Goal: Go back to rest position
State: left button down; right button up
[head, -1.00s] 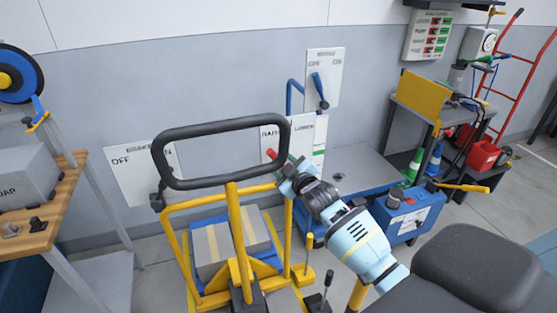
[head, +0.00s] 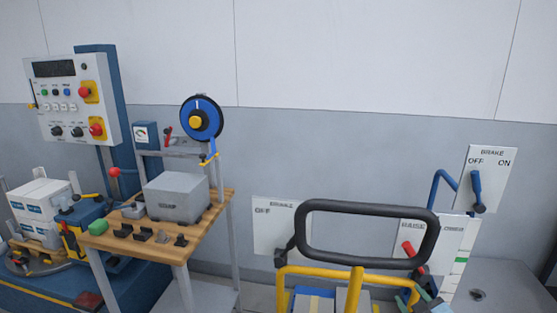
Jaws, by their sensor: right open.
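My right gripper (head: 426,294) shows only in part at the bottom right of the head view. It is open, just below the red-handled lever (head: 411,251) in front of the RAISE/LOWER sign (head: 450,238). Whether it touches the lever I cannot tell. The rest of my right arm is below the picture. My left gripper is not in view.
A yellow-framed cart with a black loop handle (head: 311,238) stands close by at the bottom. A wooden bench (head: 215,205) carries a grey box (head: 176,197). A control panel (head: 75,99) and stacked white boxes (head: 40,200) are farther left. BRAKE signs are on the wall.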

jog(key=s+a+f+m+g+y, duration=0.1)
jog(key=s+a+f+g, duration=0.1)
jog(key=s+a+f, duration=0.55)
jog(key=s+a+f+m+g+y, duration=0.1)
jog(key=s+a+f+g, duration=0.1)
jog(key=s+f, duration=0.9)
jog(key=s+a+m+g, duration=0.1)
jog(key=s+a, duration=0.2)
jog(key=s, duration=0.7)
jog(key=s+a+m+g+p, duration=0.1)
jog(key=s+a, duration=0.1)
jog(key=s, duration=0.9)
jog(key=shift+s+a+g+y, duration=0.2)
jog(key=shift+a+g+y, duration=0.1)
jog(key=shift+a+g, duration=0.1)
